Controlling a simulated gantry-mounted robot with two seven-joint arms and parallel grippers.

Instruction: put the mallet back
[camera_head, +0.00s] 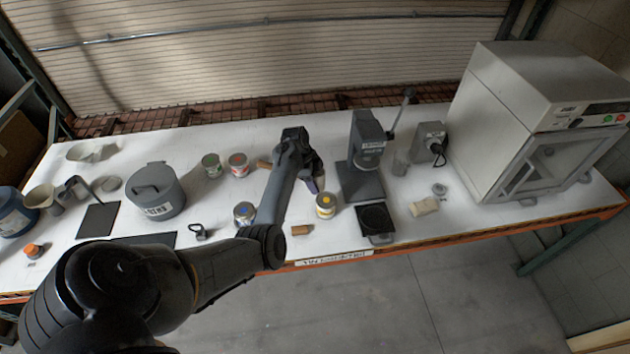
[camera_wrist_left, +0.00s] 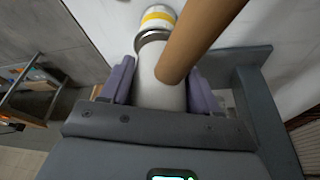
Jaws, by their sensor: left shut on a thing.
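The mallet (camera_wrist_left: 200,38) has a tan wooden handle and a pale, round head. In the left wrist view, the head lies between the purple fingers of my left gripper (camera_wrist_left: 161,88), which is shut on it, and the handle slants to the upper right. My right gripper is not in view.
On the white bench (camera_head: 230,215), a press (camera_head: 362,150) stands right of my gripper, with a black-topped scale (camera_head: 376,222) in front. Two cans (camera_head: 238,164) and a lidded grey pot (camera_head: 155,190) stand left. A tan block (camera_head: 300,230) lies near the front edge.

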